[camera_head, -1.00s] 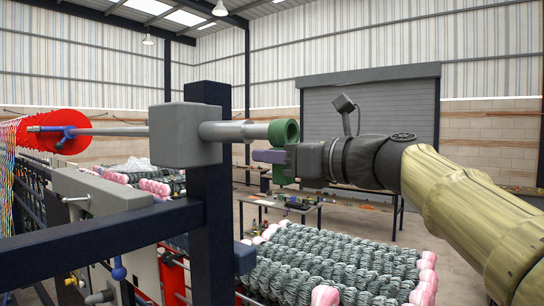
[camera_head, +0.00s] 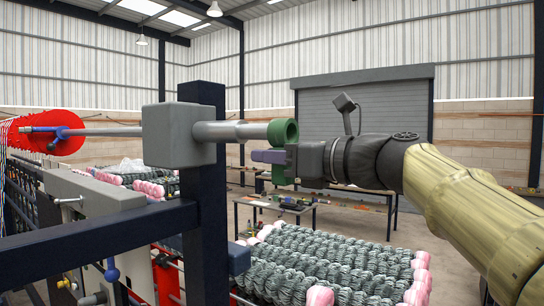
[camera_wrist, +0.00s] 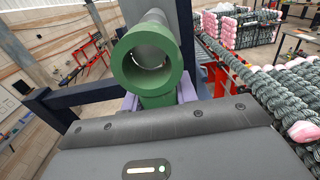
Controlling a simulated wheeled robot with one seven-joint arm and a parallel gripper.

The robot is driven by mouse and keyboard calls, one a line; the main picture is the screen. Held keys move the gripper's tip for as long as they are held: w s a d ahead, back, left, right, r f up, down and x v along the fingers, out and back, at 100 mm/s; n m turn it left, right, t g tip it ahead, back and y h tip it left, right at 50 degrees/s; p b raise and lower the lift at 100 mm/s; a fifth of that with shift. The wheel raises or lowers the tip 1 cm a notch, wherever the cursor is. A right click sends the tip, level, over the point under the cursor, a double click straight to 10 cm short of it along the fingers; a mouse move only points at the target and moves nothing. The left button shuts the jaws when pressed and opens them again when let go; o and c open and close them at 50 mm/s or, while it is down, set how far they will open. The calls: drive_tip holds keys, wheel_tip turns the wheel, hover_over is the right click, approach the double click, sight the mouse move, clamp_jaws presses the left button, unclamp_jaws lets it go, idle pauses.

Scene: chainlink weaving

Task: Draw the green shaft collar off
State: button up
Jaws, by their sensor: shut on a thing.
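The green shaft collar (camera_head: 291,131) is a thick ring with a tab below it, at the right end of the grey shaft (camera_head: 252,131). In the wrist view the collar (camera_wrist: 121,66) faces me with its bore open, and the shaft (camera_wrist: 152,18) runs away behind it. The bore seems to hold the shaft's end set back inside, but I cannot tell how far the shaft reaches in. My gripper (camera_head: 272,157) is shut on the collar's tab below the ring. Its purple fingers flank the tab in the wrist view (camera_wrist: 158,100).
The shaft comes out of a grey block (camera_head: 170,136) on a dark post (camera_head: 205,225). A dark beam (camera_head: 100,228) crosses at lower left. Bundles of grey-green links with pink ends (camera_head: 320,265) lie below. The space around my forearm looks clear.

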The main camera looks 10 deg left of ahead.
sight(294, 139)
drive_tip(key=shift+v, duration=1.05)
idle(0.5)
drive_tip(key=shift+b+v, duration=0.3)
drive_tip(key=shift+v, duration=0.55)
drive_tip(key=shift+r+p, duration=0.85)
drive_tip(key=shift+r, duration=3.15)
